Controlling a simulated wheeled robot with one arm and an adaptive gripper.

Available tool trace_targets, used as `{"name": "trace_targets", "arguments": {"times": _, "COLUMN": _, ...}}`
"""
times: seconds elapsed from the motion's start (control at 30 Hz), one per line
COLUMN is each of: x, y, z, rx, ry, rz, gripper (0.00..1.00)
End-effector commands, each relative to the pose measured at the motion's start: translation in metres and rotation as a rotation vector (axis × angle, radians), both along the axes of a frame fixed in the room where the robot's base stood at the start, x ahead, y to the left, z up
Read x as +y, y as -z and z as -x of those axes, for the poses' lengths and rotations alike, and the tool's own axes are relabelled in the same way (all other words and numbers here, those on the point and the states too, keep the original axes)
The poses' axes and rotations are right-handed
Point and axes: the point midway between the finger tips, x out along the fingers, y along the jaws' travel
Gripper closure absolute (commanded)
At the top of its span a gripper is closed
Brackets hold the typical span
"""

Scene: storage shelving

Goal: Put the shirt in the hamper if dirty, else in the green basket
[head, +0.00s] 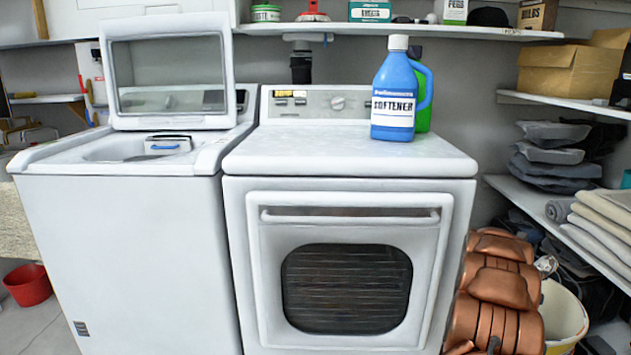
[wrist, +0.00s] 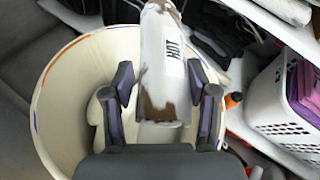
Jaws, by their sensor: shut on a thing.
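The shirt (wrist: 160,60) shows in the wrist view as a white rolled bundle with dark lettering and brown stains at its top and lower end. My gripper (wrist: 160,84) is shut on it, with one finger on each side. The shirt is above the open mouth of a round cream hamper (wrist: 52,110), which also shows at the lower right in the head view (head: 566,312), partly behind my copper arm. The gripper and shirt are hidden in the head view. I cannot make out a green basket in either view.
A white basket (wrist: 280,128) with purple cloth stands right of the hamper in the wrist view. Shelves with folded cloths (head: 603,222) line the right wall. A dryer (head: 345,190) with a blue softener bottle (head: 393,95) and an open washer (head: 120,235) stand left.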

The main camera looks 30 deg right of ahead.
Motion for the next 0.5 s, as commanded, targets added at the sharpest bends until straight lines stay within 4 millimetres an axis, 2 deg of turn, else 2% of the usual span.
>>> {"name": "trace_targets", "arguments": {"times": 0.03, "x": -0.004, "y": 0.009, "z": 0.004, "rx": -0.001, "ry": 0.009, "rz": 0.002, "gripper": 0.83}}
{"name": "trace_targets", "arguments": {"times": 0.37, "x": -0.01, "y": 0.022, "z": 0.01, "rx": 0.001, "ry": 0.022, "rz": 0.001, "gripper": 0.83}}
{"name": "trace_targets", "arguments": {"times": 0.5, "x": -0.01, "y": 0.034, "z": 0.01, "rx": 0.001, "ry": 0.022, "rz": 0.0, "gripper": 0.83}}
